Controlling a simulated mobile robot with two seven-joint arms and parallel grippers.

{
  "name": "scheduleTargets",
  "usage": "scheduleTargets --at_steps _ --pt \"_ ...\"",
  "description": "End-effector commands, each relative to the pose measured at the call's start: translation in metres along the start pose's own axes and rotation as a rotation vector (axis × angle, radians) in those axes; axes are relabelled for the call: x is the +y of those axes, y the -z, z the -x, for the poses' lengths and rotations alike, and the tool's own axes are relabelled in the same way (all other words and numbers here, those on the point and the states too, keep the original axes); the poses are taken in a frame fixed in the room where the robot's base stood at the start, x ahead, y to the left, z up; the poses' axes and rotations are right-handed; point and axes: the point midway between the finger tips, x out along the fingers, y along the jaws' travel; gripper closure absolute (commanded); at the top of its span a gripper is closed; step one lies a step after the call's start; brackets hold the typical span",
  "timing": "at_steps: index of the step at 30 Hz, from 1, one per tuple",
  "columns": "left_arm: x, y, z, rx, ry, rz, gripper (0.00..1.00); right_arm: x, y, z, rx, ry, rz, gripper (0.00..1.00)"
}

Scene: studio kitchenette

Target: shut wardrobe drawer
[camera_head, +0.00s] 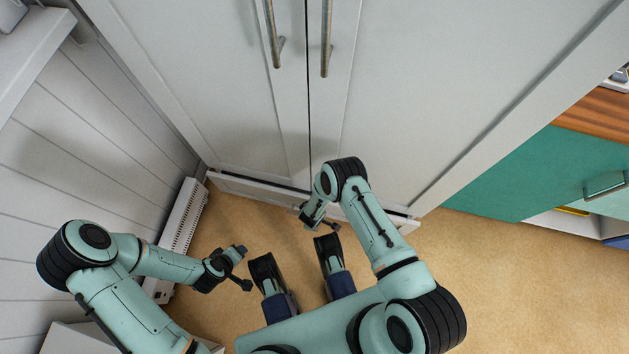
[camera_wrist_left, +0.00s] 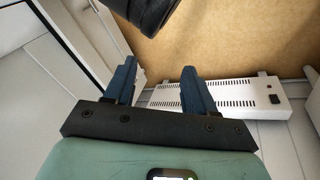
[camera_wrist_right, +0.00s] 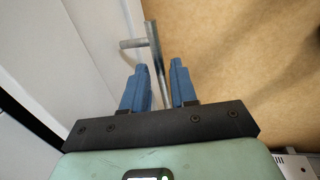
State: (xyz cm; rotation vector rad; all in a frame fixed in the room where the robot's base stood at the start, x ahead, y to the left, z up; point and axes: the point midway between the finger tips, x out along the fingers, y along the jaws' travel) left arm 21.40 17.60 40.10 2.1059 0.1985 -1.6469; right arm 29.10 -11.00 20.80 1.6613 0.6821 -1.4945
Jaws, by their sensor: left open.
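The wardrobe drawer (camera_head: 258,190) is a low white front under the two wardrobe doors. It stands a little forward of the doors, and its middle is hidden by my right arm. My right gripper (camera_head: 308,222) is low at the drawer's front. In the right wrist view, the metal drawer handle (camera_wrist_right: 154,45) runs between the fingers of my right gripper (camera_wrist_right: 160,66). I cannot tell whether the fingers press on it. My left gripper (camera_head: 245,268) is open and empty over the floor, left of the drawer, and shows in the left wrist view (camera_wrist_left: 158,70).
Upright handles (camera_head: 273,35) mark the closed wardrobe doors (camera_head: 215,85). A white slotted heater (camera_head: 183,222) stands along the left wall. A green cabinet (camera_head: 535,180) stands at the right. The wooden floor (camera_head: 500,300) at the lower right is clear.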

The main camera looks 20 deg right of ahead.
Motion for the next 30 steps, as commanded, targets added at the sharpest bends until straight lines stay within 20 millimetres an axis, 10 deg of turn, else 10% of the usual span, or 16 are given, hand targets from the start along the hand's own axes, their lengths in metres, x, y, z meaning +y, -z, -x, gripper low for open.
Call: scheduleTargets --at_steps 25,27,30 --pt "-0.022 -0.026 -0.019 -0.081 0.039 0.022 0.45 0.039 -0.001 -0.007 -0.002 -0.009 -0.001 1.00" --pt "-0.022 -0.026 -0.019 -0.080 0.039 0.021 0.45 0.039 -0.001 -0.007 -0.002 -0.010 -0.001 0.65" --pt "-0.022 -0.026 -0.019 -0.080 0.039 0.021 0.45 0.038 -0.001 -0.007 -0.002 -0.007 -0.001 0.62"
